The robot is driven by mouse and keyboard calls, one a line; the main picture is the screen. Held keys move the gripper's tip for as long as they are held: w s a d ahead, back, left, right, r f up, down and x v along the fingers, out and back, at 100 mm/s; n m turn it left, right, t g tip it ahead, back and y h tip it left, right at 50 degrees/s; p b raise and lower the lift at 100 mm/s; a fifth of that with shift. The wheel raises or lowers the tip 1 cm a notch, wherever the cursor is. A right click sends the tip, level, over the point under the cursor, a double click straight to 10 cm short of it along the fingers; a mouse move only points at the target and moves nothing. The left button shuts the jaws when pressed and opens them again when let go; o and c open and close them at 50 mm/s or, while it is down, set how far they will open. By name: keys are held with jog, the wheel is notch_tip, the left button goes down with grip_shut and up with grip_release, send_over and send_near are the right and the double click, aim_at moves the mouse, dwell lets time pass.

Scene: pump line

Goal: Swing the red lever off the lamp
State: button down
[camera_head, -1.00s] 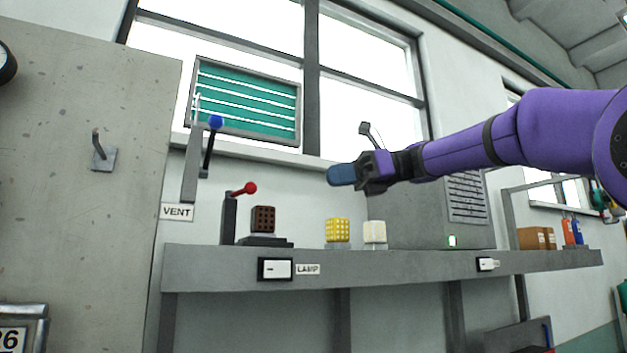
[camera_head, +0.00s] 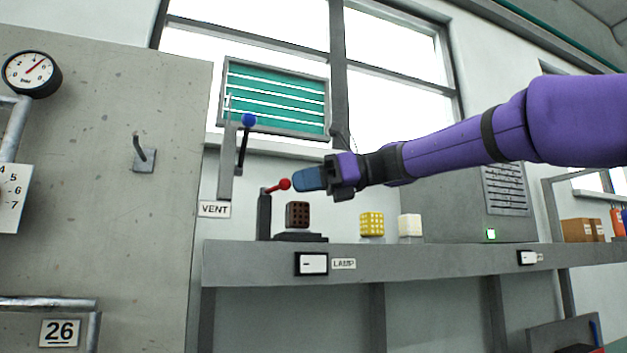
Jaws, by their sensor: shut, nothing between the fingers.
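The red lever (camera_head: 284,184) is a short arm with a red ball knob on a dark upright post (camera_head: 264,216). Its arm points right and slightly up, above a dark brown perforated lamp block (camera_head: 297,215) on a black base on the shelf. My gripper (camera_head: 298,180) is shut and empty, its blue fingertips just right of the red knob. I cannot tell whether they touch it. The "LAMP" label (camera_head: 343,264) and a white switch (camera_head: 313,264) are on the shelf front below.
A yellow block (camera_head: 371,224) and a cream block (camera_head: 410,225) stand on the shelf (camera_head: 450,258) to the right. A grey cabinet (camera_head: 455,205) stands behind my arm.

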jog(key=shift+s+a+m+t, duration=0.6)
jog(key=shift+m+t, duration=0.1)
jog(key=shift+t, duration=0.2)
jog(key=shift+s+a, duration=0.3)
jog(key=shift+a, duration=0.2)
